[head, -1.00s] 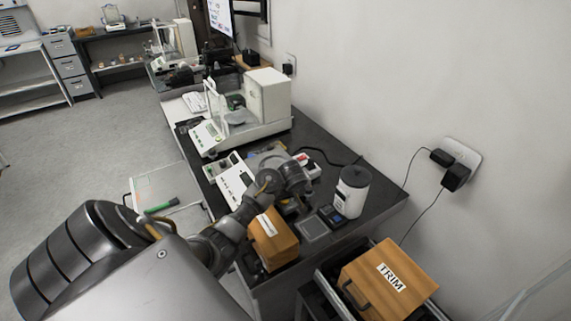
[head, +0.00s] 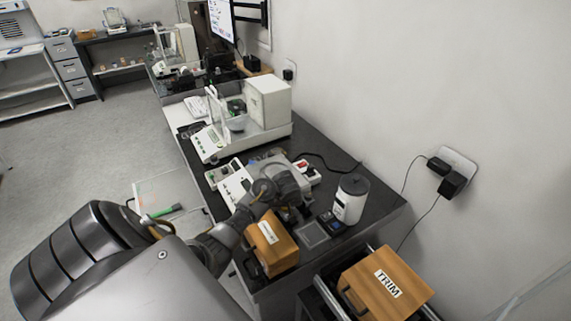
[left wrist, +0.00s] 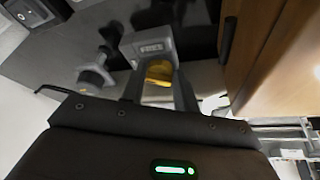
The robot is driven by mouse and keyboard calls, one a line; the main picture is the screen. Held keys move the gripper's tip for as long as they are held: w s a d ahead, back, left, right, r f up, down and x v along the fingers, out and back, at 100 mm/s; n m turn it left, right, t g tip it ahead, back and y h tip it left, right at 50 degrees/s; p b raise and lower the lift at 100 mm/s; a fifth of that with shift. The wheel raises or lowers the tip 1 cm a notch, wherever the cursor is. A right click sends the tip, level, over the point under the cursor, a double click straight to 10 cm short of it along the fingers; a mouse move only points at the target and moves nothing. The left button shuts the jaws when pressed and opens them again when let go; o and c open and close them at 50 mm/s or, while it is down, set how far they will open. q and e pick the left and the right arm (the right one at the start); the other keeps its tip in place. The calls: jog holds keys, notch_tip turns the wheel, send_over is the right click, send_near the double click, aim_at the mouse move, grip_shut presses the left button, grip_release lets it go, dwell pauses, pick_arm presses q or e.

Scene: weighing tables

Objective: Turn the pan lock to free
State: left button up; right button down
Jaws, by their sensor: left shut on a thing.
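My left gripper (head: 290,212) reaches down to the dark bench between the wooden box and the white canister. In the left wrist view my left gripper (left wrist: 158,90) is shut on a yellow part, which I take to be the pan lock (left wrist: 158,72). A grey block (left wrist: 150,46) with a pale label stands just beyond it; the label seems to read FREE, but is blurred. In the head view my own wrist hides most of the lock, so its turn angle cannot be told. My right gripper is in neither view.
The wooden box (head: 270,247) stands close beside the gripper. A balance (head: 268,103) stands behind. A TRIM box (head: 385,283) is in front.

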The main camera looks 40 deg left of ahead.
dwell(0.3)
pick_arm(q)
jog(key=o, duration=1)
